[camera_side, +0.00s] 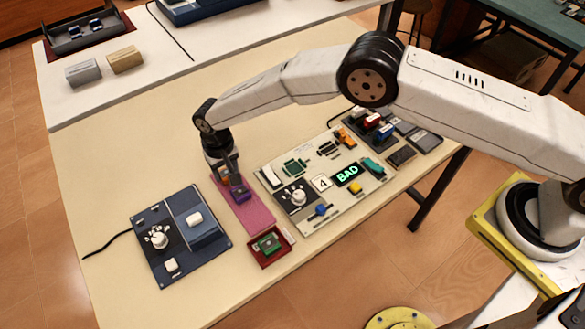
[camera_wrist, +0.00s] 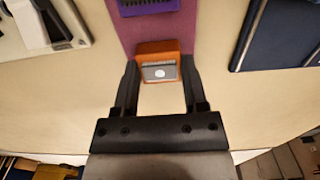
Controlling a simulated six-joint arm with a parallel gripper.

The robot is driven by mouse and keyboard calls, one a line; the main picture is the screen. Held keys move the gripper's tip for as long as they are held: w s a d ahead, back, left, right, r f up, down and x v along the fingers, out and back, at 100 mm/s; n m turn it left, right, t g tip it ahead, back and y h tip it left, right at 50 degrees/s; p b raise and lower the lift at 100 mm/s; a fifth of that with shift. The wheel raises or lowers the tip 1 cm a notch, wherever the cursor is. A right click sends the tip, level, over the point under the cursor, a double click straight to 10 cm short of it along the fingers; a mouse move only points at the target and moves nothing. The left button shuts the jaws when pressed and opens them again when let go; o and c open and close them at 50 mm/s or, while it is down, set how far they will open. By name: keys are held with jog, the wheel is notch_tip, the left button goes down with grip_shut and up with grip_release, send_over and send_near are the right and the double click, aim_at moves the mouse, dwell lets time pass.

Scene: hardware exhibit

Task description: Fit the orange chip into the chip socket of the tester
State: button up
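The orange chip (camera_wrist: 158,62) is between my gripper's (camera_wrist: 158,66) two fingertips in the wrist view, its pale face with a light round spot towards the camera. The fingers lie close along both its sides; whether they press on it is unclear. In the side view my gripper (camera_side: 230,182) is over the far part of the pink mat (camera_side: 252,215), and the orange chip (camera_side: 225,181) shows small and partly hidden. The tester (camera_side: 319,211) is the light board to the right, with a lit BAD display (camera_side: 347,174). I cannot tell its chip socket for certain.
A purple chip (camera_wrist: 150,6) lies on the mat beside my gripper. A dark blue panel (camera_side: 180,240) is to the left. A red tray (camera_side: 268,249) holding a green part stands in front of the mat. Dark trays with coloured parts (camera_side: 372,121) lie beyond the tester.

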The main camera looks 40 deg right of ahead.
aim_at(226, 172)
jog(key=c, duration=0.4)
jog(key=shift+r, duration=3.25)
jog(key=o, duration=0.4)
jog(key=shift+c, duration=1.6)
jog(key=shift+s+d+r, duration=0.1)
jog(key=shift+s+d, duration=0.05)
jog(key=shift+d, duration=0.7)
jog(key=s+d+r, duration=0.1)
jog(key=s+d, duration=0.6)
jog(key=d, duration=0.6)
jog(key=shift+s+d+r, duration=0.15)
